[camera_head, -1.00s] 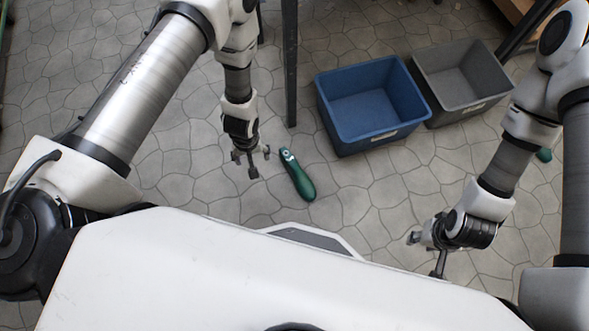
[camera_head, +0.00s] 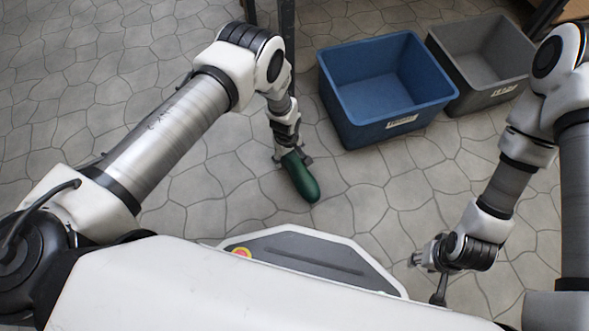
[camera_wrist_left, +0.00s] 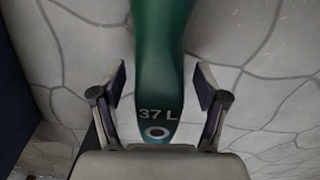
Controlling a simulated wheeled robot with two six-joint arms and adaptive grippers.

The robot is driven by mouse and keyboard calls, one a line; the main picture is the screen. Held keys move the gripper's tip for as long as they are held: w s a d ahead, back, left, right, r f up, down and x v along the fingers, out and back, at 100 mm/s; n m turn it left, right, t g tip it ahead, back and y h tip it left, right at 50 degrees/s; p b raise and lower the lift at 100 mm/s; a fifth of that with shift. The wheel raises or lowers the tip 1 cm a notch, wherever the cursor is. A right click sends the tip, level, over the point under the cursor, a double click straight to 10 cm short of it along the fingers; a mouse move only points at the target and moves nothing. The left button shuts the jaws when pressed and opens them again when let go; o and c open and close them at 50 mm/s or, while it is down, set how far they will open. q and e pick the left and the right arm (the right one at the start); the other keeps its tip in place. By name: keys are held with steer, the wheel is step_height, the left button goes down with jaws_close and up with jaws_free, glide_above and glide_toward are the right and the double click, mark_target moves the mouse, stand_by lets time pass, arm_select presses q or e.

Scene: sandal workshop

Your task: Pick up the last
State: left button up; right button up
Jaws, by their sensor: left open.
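The last (camera_head: 303,182) is a dark green, foot-shaped form lying on the stone floor, in front of the blue bin. In the left wrist view the last (camera_wrist_left: 160,70) shows the marking "37 L" and a round hole at its near end. My left gripper (camera_head: 293,158) is over that end, which it partly hides in the head view. In the left wrist view its two fingers (camera_wrist_left: 161,84) stand open on either side of the last, with a gap on each side. My right gripper (camera_head: 425,280) is at the lower right, empty, fingers apart, away from the last.
A blue bin (camera_head: 350,122) stands behind and right of the last, and a grey bin (camera_head: 470,103) stands beside it. Both look empty. A dark post (camera_head: 287,40) rises behind my left arm. The floor (camera_head: 400,190) around the last is clear.

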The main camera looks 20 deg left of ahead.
arm_select(q)
steer(key=shift+f, duration=0.1)
steer(key=c, duration=1.2)
